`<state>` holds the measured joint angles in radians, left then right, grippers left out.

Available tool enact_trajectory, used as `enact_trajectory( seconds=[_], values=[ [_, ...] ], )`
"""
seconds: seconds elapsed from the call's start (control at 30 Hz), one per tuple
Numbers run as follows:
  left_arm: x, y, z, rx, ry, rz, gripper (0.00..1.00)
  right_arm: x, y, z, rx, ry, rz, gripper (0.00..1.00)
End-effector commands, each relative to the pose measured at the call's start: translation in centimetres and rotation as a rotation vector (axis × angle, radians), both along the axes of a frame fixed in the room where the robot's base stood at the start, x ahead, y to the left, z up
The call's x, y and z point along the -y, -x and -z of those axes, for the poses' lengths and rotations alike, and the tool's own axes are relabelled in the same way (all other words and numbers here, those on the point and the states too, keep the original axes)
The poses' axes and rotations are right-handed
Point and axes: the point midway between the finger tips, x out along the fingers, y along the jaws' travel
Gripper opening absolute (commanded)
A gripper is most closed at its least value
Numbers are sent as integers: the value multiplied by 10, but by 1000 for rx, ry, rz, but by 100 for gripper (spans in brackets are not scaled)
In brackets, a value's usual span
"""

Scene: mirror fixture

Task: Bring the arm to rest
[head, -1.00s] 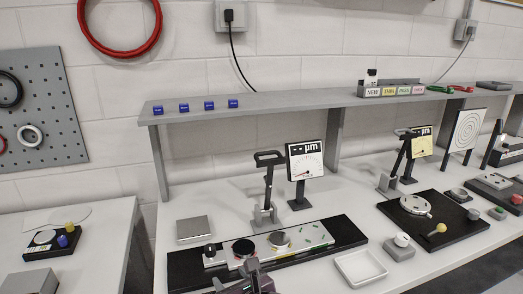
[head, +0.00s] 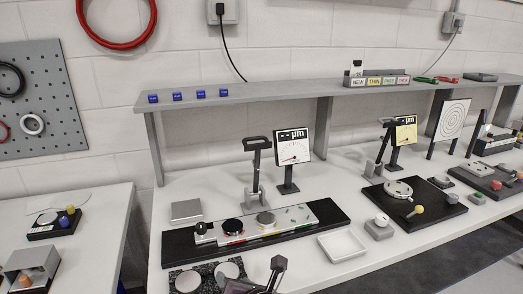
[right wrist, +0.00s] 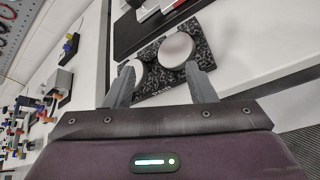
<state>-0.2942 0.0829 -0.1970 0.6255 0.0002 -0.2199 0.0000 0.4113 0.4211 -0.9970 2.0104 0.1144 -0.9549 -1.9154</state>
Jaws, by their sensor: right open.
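My right gripper (right wrist: 160,85) is open, with its two grey fingers spread and nothing visible between them but the speckled plate beyond. In the head view it shows only partly, as a dark body and a grey finger at the bottom edge (head: 265,282). A black speckled plate (head: 207,284) with two pale round discs lies just left of it at the bench front. The plate also shows beyond the fingers in the right wrist view (right wrist: 186,80), where the left finger overlaps one disc (right wrist: 134,70). I cannot tell the gap between finger and plate. My left gripper is out of view.
A black fixture base (head: 335,214) with round discs lies behind the plate. A lever stand (head: 256,172) and a dial gauge (head: 291,150) stand behind it. A white tray (head: 342,245) sits to the right. A shelf (head: 270,97) spans the back. Bare bench shows beside the tray.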

Motion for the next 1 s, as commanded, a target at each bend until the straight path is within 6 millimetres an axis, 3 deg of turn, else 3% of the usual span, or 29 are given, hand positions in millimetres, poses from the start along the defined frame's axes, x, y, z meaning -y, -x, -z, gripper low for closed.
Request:
enact_trajectory(
  seconds=[0.17,0.27,0.5,0.7,1.0],
  values=[
    [0,7,1,-10,0,0,36,19,17,4,-228,-269,221,50],
    [0,9,1,-14,0,0,36,41,29,11,-401,-473,424,50],
    [1,10,1,-15,1,2,36,128,78,46,-806,-1018,1141,50],
    [4,9,1,-14,5,4,36,184,118,69,-907,-1271,1595,50],
    [5,8,1,-11,5,4,36,243,176,89,-872,-1501,2118,50]
  ],
)
